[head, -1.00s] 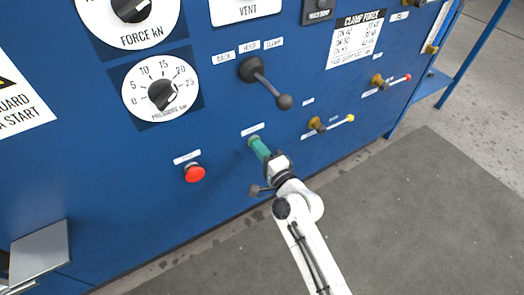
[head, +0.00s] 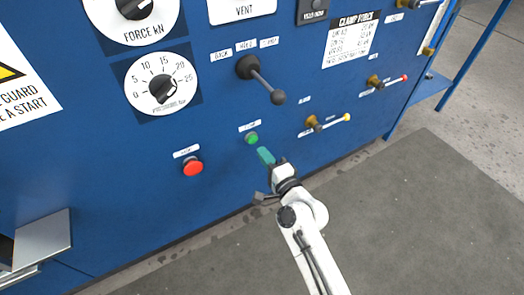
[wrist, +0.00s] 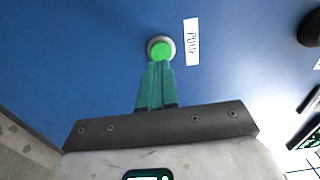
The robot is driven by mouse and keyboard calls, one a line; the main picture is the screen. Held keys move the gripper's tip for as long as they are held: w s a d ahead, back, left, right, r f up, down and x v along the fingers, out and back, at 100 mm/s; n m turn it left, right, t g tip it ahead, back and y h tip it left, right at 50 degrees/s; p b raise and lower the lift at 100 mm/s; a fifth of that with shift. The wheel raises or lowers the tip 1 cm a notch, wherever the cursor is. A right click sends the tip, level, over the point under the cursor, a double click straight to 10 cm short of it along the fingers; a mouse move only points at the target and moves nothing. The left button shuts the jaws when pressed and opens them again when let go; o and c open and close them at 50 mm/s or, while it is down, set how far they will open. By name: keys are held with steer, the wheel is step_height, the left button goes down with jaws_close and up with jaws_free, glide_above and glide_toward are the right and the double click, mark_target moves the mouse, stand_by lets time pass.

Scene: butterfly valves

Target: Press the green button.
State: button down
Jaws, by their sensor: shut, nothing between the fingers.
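The green button (head: 251,138) sits on the blue panel under a small white label. It also shows in the wrist view (wrist: 160,48), round and green in a pale ring, beside a label reading PUMP. My gripper (head: 265,155) has teal fingers, shut and empty. In the head view its tips are a little below and right of the button, apart from it. In the wrist view the fingertips (wrist: 160,64) point at the button and overlap its lower edge in the picture.
A red button (head: 193,167) is to the left. A black ball-ended lever (head: 262,80) is above. A yellow-tipped valve handle (head: 328,122) and a red-tipped one (head: 385,82) are to the right. A metal tray (head: 42,240) juts out at lower left.

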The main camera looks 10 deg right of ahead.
steer(key=v, duration=0.9)
stand_by(0.3)
steer(key=s+d+f+n+g+h, duration=0.1)
steer(key=s+d+f+n+g, duration=0.2)
steer(key=s, duration=0.4)
steer(key=s+d+f+n+g+h, duration=0.1)
steer(key=s+d+f+n+g, duration=0.15)
steer(key=s+n+g, duration=0.35)
steer(key=s+d+f+n+g+h, duration=0.1)
steer(key=s+d+f+n+g, duration=0.2)
steer(key=s, duration=0.5)
steer(key=s+d+r+n+g+h, duration=0.2)
steer(key=s+d+g, duration=0.2)
steer(key=s, duration=0.6)
step_height(320, 180, up, 28)
steer(key=p, duration=2.9)
